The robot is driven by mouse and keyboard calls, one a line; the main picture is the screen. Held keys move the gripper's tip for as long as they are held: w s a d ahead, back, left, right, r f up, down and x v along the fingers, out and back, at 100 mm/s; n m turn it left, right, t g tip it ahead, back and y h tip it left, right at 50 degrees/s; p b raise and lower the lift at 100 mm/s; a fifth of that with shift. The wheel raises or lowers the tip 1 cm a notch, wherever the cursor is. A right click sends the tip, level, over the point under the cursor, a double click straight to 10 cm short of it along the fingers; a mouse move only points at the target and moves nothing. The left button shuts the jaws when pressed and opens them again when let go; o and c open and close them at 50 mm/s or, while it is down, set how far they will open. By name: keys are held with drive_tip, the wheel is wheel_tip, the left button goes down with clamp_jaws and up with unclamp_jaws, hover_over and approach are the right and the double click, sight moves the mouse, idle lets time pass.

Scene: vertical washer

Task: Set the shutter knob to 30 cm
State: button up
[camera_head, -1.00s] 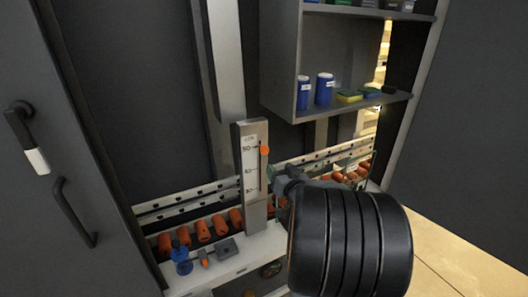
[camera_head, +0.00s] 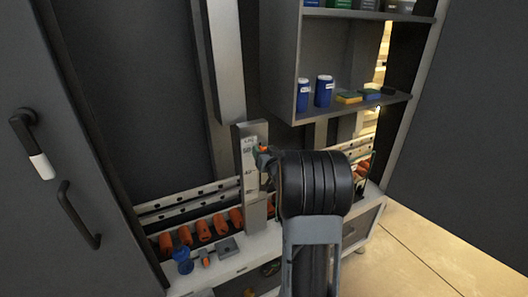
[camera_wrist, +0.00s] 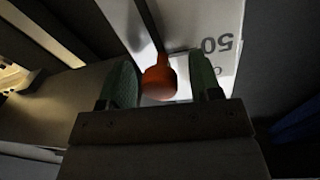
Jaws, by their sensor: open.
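The shutter knob (camera_head: 264,149) is a small orange knob on the right side of a grey upright post with a white scale (camera_head: 250,166). It is near the 50 mark, at the upper part of the scale. In the wrist view the orange knob (camera_wrist: 159,78) sits between the two green fingers of my gripper (camera_wrist: 164,84), and the scale plate (camera_wrist: 218,20) shows an upside-down 50. My gripper is open, with a finger on each side of the knob and no clear grip on it. In the head view my gripper (camera_head: 262,156) is partly hidden by my arm.
A row of orange rollers (camera_head: 203,231) runs below white rails behind the post. A blue fitting (camera_head: 183,261) and a grey block (camera_head: 227,246) lie on the ledge. A shelf (camera_head: 375,103) with blue containers overhangs at upper right. A dark door with handles stands left.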

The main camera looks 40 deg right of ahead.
clamp_jaws()
idle(0.6)
